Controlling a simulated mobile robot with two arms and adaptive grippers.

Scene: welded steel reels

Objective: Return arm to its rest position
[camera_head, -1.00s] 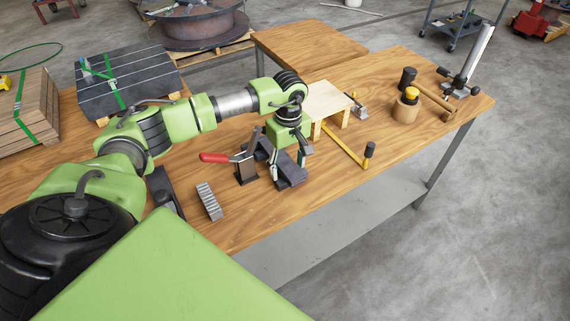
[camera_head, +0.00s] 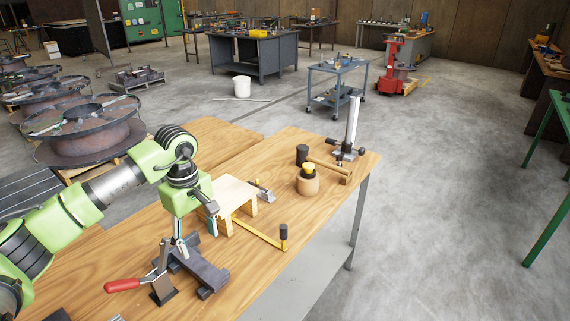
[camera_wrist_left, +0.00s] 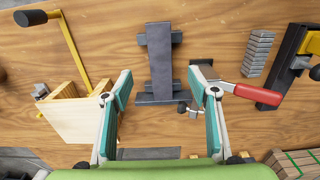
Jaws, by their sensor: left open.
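My left gripper (camera_head: 178,252) hangs fingers-down above the wooden table (camera_head: 120,262). In the left wrist view its two teal-padded fingers (camera_wrist_left: 163,90) stand wide apart with nothing between their tips. A dark I-shaped steel piece (camera_head: 203,272) lies on the table beneath it; it also shows beyond the fingertips in the left wrist view (camera_wrist_left: 159,62), apart from them. A toggle clamp with a red handle (camera_head: 122,285) stands beside the piece, and its handle shows at the right of the left wrist view (camera_wrist_left: 258,95). My right gripper is in no view.
A small wooden stand (camera_head: 225,195) and a yellow bar clamp (camera_head: 262,233) are close right of the gripper. A mallet (camera_head: 325,165), a round wooden block (camera_head: 307,183) and an upright metal post (camera_head: 352,125) stand farther right. A ribbed metal block (camera_wrist_left: 258,52) lies near the toggle clamp.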

